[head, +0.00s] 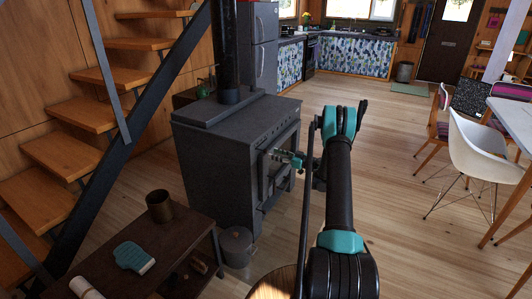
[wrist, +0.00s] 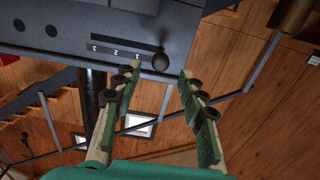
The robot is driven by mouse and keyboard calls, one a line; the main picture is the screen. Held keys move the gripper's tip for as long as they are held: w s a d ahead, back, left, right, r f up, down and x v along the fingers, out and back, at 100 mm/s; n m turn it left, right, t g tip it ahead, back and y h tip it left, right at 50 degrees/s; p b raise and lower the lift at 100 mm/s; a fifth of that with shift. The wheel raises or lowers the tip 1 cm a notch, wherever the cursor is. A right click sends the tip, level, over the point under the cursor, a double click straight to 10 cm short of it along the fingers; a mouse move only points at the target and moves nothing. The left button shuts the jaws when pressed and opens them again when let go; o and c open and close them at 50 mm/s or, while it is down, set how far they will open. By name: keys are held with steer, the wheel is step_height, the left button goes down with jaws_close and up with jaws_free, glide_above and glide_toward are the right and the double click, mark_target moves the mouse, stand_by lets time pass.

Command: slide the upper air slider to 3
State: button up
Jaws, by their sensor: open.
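The dark stove (head: 215,150) stands left of my arm in the head view, and its front faces my gripper (head: 298,160). The wrist view shows a grey stove panel (wrist: 210,25) with a dark slot and the marks 1, 2 and 3. A dark round slider knob (wrist: 160,62) sits at the slot's end near the 1. My gripper (wrist: 159,72) is open, with one fingertip on each side of the knob in this view. I cannot tell whether either finger touches it. In the head view my gripper partly hides the stove front.
A low dark table (head: 110,262) with a brown cup (head: 159,206) and a teal item (head: 134,257) stands at lower left. A dark bucket (head: 237,246) stands by the stove. A white chair (head: 480,150) is at the right. The wooden floor between is clear.

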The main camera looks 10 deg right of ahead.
mark_target(266, 151)
steer(key=shift+x, duration=3.1)
jaws_close()
